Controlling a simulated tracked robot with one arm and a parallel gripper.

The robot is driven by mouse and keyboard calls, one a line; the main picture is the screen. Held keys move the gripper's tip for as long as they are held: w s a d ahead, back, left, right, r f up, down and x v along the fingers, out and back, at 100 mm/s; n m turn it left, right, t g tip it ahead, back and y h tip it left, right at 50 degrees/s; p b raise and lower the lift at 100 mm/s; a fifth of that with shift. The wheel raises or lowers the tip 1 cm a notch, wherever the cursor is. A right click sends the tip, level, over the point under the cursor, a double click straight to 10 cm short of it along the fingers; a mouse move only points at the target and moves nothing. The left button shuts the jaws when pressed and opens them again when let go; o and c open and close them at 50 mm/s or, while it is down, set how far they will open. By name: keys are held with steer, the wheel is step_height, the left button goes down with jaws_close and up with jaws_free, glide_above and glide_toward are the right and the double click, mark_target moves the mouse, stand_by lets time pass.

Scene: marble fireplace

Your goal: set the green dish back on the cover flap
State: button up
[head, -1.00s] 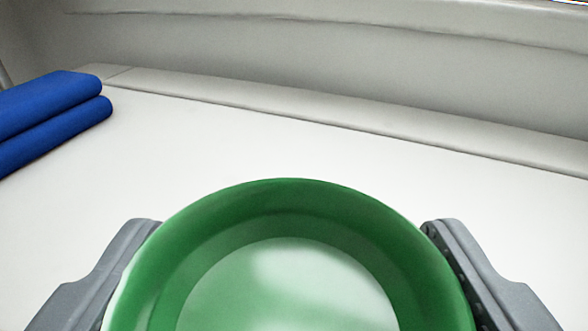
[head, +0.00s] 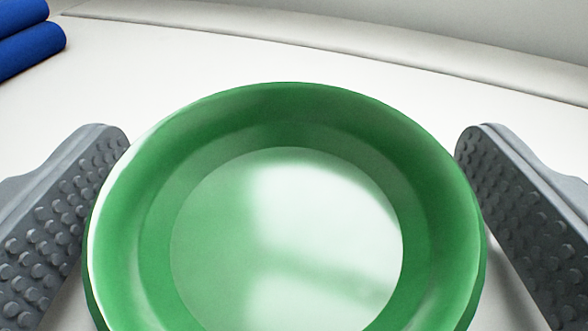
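The green dish (head: 285,240) is round and shiny, with its open side up, and fills the lower middle of the head view. Its near edge is cut off by the frame. My gripper (head: 292,140) is open, with one grey studded finger on each side of the dish. A strip of white shows between the right finger and the dish; the left finger is very near the rim. The dish appears to sit on the white flat surface (head: 180,65). I cannot tell for sure whether that surface is the cover flap.
A blue rolled or folded cloth-like thing (head: 30,45) lies at the upper left. A pale raised ledge (head: 330,45) runs along the back, with a grey wall behind it. The white surface beyond the dish is clear.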

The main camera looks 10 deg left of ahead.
steer(key=shift+s+r, duration=0.15)
steer(key=shift+s, duration=0.05)
steer(key=s, duration=0.3)
steer(key=s+d+r+p, duration=0.1)
steer(key=s, duration=0.3)
steer(key=s+p, duration=0.1)
steer(key=s, duration=0.3)
steer(key=shift+s+d+r, duration=0.15)
steer(key=shift+s+r, duration=0.1)
steer(key=shift+r, duration=0.1)
